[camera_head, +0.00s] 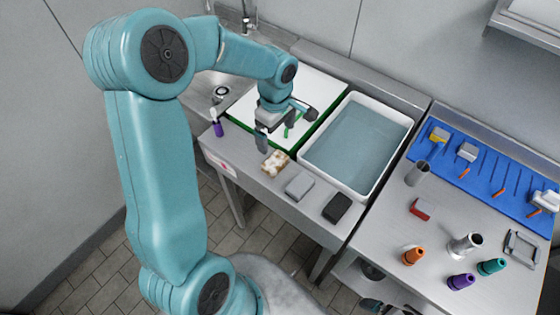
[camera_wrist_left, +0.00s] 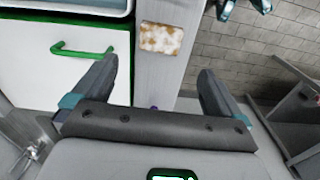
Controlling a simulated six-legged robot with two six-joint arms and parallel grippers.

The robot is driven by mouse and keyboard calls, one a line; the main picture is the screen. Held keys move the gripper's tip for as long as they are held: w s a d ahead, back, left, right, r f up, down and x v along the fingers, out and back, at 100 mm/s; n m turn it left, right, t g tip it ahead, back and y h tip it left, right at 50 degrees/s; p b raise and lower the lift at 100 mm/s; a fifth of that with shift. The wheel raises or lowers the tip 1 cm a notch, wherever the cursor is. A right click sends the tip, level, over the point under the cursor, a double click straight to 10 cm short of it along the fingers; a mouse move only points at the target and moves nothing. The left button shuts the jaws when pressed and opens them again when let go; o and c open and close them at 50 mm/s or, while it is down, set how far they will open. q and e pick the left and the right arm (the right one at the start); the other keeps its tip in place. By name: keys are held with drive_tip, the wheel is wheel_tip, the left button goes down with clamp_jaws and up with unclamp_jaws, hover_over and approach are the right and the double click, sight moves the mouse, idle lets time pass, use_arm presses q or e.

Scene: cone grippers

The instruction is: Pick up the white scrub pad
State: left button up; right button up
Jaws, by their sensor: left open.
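A pale grey-white pad (camera_head: 299,186), which looks like the white scrub pad, lies flat on the steel counter's front strip. It sits between a brown-and-white speckled sponge (camera_head: 275,162) and a dark grey pad (camera_head: 337,208). My left gripper (camera_head: 284,128) is open and empty, over the front part of the green-edged white board, behind and left of the pads. In the left wrist view the open left gripper (camera_wrist_left: 158,70) has the speckled sponge (camera_wrist_left: 161,39) beyond and between its fingertips. The pale pad is not visible there. My right gripper is not in view.
A white basin of water (camera_head: 358,143) stands right of the white board (camera_head: 318,90), which has a green handle (camera_wrist_left: 82,50). A purple-based bottle (camera_head: 217,125) stands left. Cones, a metal cup and a red block (camera_head: 419,209) stand on the right table, before a blue mat (camera_head: 482,172).

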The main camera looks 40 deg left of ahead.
use_arm(q)
drive_tip(key=b, duration=0.4)
hover_over(276, 161)
wheel_tip(276, 161, down, 8)
drive_tip(key=shift+s+a, duration=0.1)
drive_tip(key=shift+a, duration=0.05)
drive_tip(key=shift+f, duration=0.2)
drive_tip(key=shift+s+f+b, duration=0.2)
drive_tip(key=shift+f+b, duration=0.1)
drive_tip(key=shift+f, duration=0.1)
drive_tip(key=f+b, duration=0.1)
drive_tip(key=f, duration=0.1)
drive_tip(key=w+f, duration=0.1)
drive_tip(key=f, duration=0.1)
drive_tip(key=shift+f+b, duration=0.3)
drive_tip(key=shift+b, duration=0.05)
drive_tip(key=shift+s+r, duration=0.1)
drive_tip(key=shift+s, duration=0.2)
drive_tip(key=c, duration=0.7)
drive_tip(key=shift+w, duration=0.1)
drive_tip(key=shift+c, duration=0.3)
